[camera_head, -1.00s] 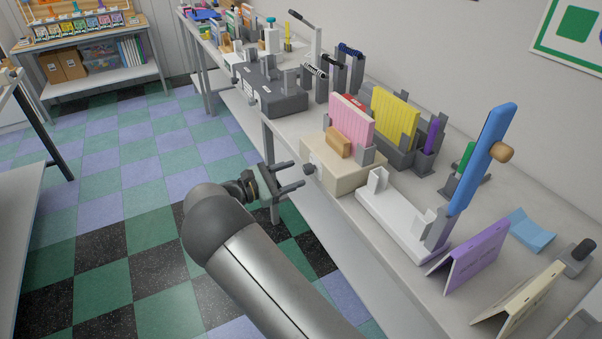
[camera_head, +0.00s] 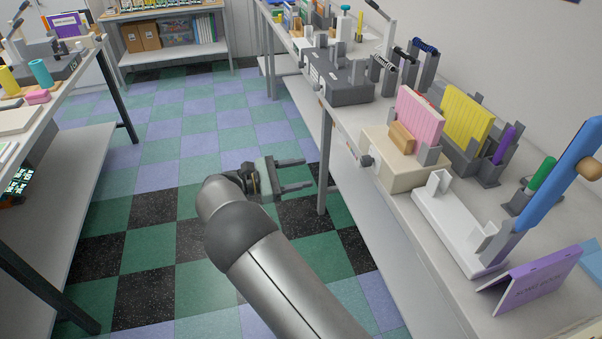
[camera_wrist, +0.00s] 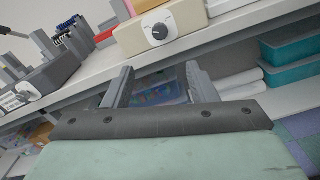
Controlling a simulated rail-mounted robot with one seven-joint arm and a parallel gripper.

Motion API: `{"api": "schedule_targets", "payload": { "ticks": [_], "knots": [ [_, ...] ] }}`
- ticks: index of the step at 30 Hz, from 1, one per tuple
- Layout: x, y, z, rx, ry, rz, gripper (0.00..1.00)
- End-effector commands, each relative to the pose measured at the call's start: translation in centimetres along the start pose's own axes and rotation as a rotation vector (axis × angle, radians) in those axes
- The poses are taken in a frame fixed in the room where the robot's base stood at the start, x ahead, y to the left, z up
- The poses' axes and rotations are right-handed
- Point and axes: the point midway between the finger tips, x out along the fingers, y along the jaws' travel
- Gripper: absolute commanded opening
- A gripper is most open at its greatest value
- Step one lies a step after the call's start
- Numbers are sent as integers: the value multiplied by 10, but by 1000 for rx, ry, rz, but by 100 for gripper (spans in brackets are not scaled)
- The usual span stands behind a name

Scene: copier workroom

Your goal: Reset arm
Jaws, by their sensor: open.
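My gripper (camera_head: 296,175) is open and empty in the head view, held over the aisle floor just left of the right-hand workbench. Its two fingers point right, toward the bench's leg and front edge. In the wrist view my gripper (camera_wrist: 158,82) shows two spread fingers with nothing between them. Behind them are the bench edge and the shelf under it.
The right-hand bench (camera_head: 372,203) carries a cream box with a dial (camera_head: 390,165), pink pads (camera_head: 420,118), a white holder (camera_head: 452,225) and a grey machine (camera_head: 340,78). Another bench (camera_head: 75,165) stands left. The checkered floor (camera_head: 165,150) between is clear.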

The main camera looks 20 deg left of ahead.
Motion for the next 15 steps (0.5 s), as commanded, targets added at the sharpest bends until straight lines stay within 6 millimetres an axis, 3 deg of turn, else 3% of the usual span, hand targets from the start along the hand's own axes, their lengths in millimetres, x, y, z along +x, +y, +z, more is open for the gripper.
{"api": "schedule_targets", "payload": {
  "ticks": [9, 11, 15],
  "knots": [
    [0, 0, 0, 0, 0, 0, 52],
    [19, -4, 8, 11, 26, -48, 52],
    [79, -28, 33, 66, 147, -230, 52]
  ]
}}
